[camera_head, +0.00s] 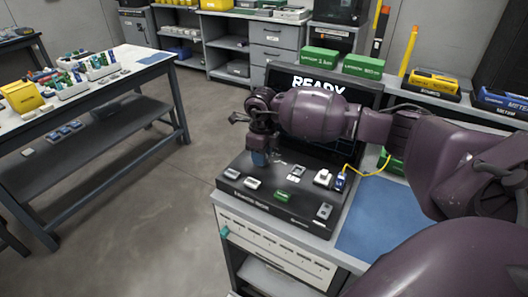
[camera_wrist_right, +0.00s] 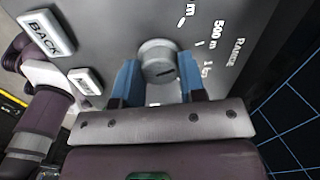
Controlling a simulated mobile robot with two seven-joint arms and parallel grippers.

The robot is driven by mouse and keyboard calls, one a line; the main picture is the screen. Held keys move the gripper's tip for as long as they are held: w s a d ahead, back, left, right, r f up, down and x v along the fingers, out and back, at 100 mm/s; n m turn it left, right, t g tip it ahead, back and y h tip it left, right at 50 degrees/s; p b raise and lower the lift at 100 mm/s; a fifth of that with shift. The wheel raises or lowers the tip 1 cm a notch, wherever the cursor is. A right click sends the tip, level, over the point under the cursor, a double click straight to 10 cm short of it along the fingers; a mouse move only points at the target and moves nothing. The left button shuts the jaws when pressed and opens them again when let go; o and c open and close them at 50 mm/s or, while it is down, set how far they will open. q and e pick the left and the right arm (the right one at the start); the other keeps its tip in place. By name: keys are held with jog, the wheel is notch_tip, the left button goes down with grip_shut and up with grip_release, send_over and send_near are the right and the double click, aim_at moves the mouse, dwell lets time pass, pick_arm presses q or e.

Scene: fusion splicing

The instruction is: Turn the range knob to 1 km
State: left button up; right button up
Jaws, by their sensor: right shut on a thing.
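The round grey range knob (camera_wrist_right: 158,62) is on the sloping dark panel of the instrument (camera_head: 240,192). In the right wrist view, "500 m" and part of "1 km" are printed to its right, beside the word RANGE. A short dark mark on its face lies nearly level, tilting slightly up toward the right, roughly toward "1 km". Exact alignment cannot be told. My right gripper (camera_wrist_right: 158,80) is shut on the knob, one blue finger on each side. In the head view my right gripper (camera_head: 260,157) is at the panel's far left corner and hides the knob.
BACK (camera_wrist_right: 47,32) and another button (camera_wrist_right: 86,81) sit close to the left of the knob. A screen (camera_head: 318,88) reading READY stands behind the panel. A yellow cable (camera_head: 372,172) runs from its right side. A blue mat (camera_head: 375,232) lies to the right.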

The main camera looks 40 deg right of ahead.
jog(key=m, duration=0.1)
jog(key=m+p, duration=0.1)
jog(key=shift+r+m, duration=0.25)
jog(key=shift+m, duration=0.15)
jog(key=shift+m+p, duration=0.75)
jog(key=shift+m, duration=0.45)
jog(key=shift+f+m+p, duration=0.1)
jog(key=shift+m+p, duration=0.2)
jog(key=shift+m, duration=0.3)
jog(key=shift+f+m, duration=0.1)
jog(key=shift+m, duration=0.5)
jog(key=shift+m+p, duration=0.3)
jog(key=shift+p, duration=0.05)
jog(key=o, duration=0.9)
